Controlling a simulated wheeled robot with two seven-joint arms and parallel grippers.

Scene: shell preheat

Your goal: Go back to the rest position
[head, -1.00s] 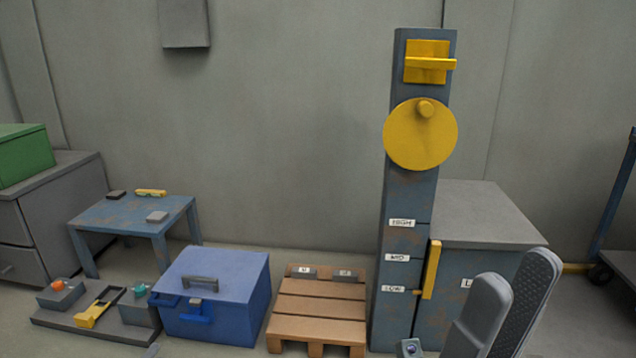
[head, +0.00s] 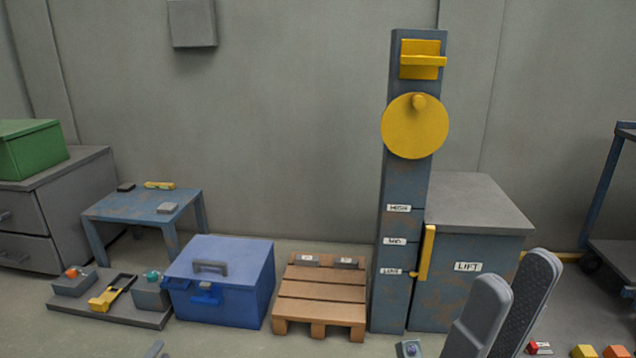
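My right gripper (head: 518,285) is at the lower right in the head view. Its two grey fingers stand apart, with the dotted inner pad of one showing and nothing between them. It is in front of the grey-blue cabinet labelled LIFT (head: 470,295) and hides part of its lower right.
A tall blue column (head: 405,180) with a yellow disc (head: 414,126) and yellow handle (head: 426,252) stands beside the cabinet. A wooden pallet (head: 320,290), closed blue box (head: 235,310), control board (head: 125,312) and small blue table (head: 135,207) stand left. Small coloured blocks (head: 583,351) lie lower right.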

